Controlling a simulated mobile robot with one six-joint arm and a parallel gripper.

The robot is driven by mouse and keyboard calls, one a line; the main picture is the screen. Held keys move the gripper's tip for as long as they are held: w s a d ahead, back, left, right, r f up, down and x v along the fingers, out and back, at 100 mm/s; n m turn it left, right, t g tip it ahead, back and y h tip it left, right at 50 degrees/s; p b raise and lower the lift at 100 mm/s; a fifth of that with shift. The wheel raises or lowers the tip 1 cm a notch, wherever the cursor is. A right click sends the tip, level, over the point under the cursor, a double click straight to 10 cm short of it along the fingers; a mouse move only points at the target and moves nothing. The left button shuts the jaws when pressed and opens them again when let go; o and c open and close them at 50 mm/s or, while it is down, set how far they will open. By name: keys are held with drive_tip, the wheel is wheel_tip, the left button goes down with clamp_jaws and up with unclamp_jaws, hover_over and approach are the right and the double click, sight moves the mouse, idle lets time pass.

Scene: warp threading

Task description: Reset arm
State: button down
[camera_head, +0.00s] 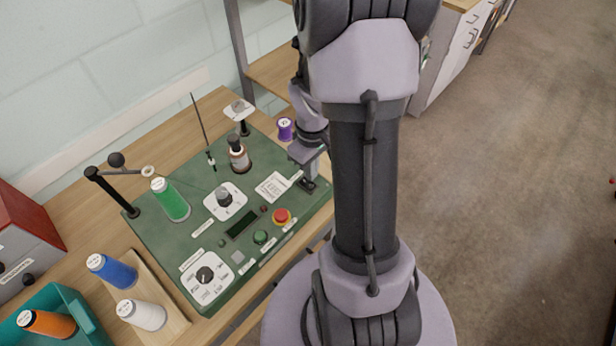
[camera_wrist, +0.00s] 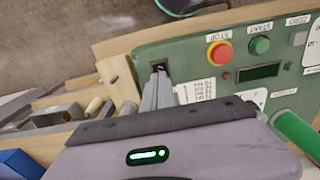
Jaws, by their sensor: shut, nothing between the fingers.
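My gripper (camera_head: 309,184) is shut and empty, low over the right edge of the green panel (camera_head: 150,236) in the head view. In the wrist view my gripper (camera_wrist: 159,68) points at a small black fitting near the panel's edge; I cannot tell whether the fingers touch it. The red stop button (camera_head: 282,215) and the green start button (camera_head: 261,237) are on the panel to the left of my gripper. They also show in the wrist view as the red button (camera_wrist: 220,54) and the green button (camera_wrist: 259,45). My arm partly hides the panel's right side.
A purple spool (camera_head: 285,130) is behind. The floor (camera_head: 520,180) on the right is open.

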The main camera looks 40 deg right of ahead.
wheel_tip(320, 180, up, 3)
drive_tip(key=shift+f+p, duration=0.15)
drive_tip(key=shift+p, duration=0.65)
drive_tip(key=w+a+r+m+t+b, duration=0.2)
drive_tip(key=a+r+b, duration=0.2)
drive_tip(key=a+b, duration=0.15)
drive_tip(key=s+a+r+m+t+y+b, duration=0.1)
drive_tip(key=s+a+r+t+b, duration=0.1)
drive_tip(key=a, duration=0.7)
drive_tip(key=s+a+r+m+t+y+b, duration=0.1)
drive_tip(key=s+a+r+m+b, duration=0.1)
drive_tip(key=s+a+r+b, duration=0.2)
drive_tip(key=s+a+b, duration=0.1)
drive_tip(key=s+a, duration=0.2)
drive_tip(key=a, duration=0.2)
drive_tip(key=shift+a+r+t, duration=0.25)
drive_tip(key=shift+a+t, duration=0.05)
drive_tip(key=shift+t, duration=0.1)
drive_tip(key=shift+s, duration=0.1)
